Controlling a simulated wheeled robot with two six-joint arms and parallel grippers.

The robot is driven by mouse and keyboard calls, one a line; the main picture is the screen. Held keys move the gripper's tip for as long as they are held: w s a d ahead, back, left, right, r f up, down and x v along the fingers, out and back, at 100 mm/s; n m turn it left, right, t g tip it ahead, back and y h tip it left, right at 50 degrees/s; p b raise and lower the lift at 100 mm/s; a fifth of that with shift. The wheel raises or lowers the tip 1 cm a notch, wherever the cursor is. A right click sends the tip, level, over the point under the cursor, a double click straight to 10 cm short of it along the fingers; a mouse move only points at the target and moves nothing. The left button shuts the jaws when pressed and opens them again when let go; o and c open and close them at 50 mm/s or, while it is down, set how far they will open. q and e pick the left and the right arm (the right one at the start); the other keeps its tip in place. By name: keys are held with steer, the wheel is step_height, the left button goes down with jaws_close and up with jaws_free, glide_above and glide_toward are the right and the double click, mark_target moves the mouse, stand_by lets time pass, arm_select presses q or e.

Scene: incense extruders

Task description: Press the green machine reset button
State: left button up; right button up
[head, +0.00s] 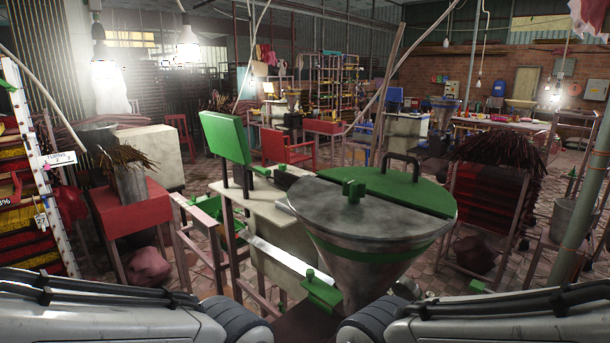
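The green machine stands right in front of me, with a wide grey metal hopper (350,225). A green half-lid (395,190) with a dark handle covers the hopper's far side. A green box-like panel (226,137) stands upright on the machine's left part, above a pale cabinet (262,210). A green bracket (321,291) sits low at the front. I cannot make out a reset button on any of these parts. Only my arm links show at the bottom left and bottom right; both grippers are out of view.
A red stand (134,208) with bundled dark sticks is at the left, beside a shelf of coloured goods (30,190). A rack of dark red stacks (487,208) stands right of the hopper. A green pole (590,190) rises at the far right. Tiled floor shows between them.

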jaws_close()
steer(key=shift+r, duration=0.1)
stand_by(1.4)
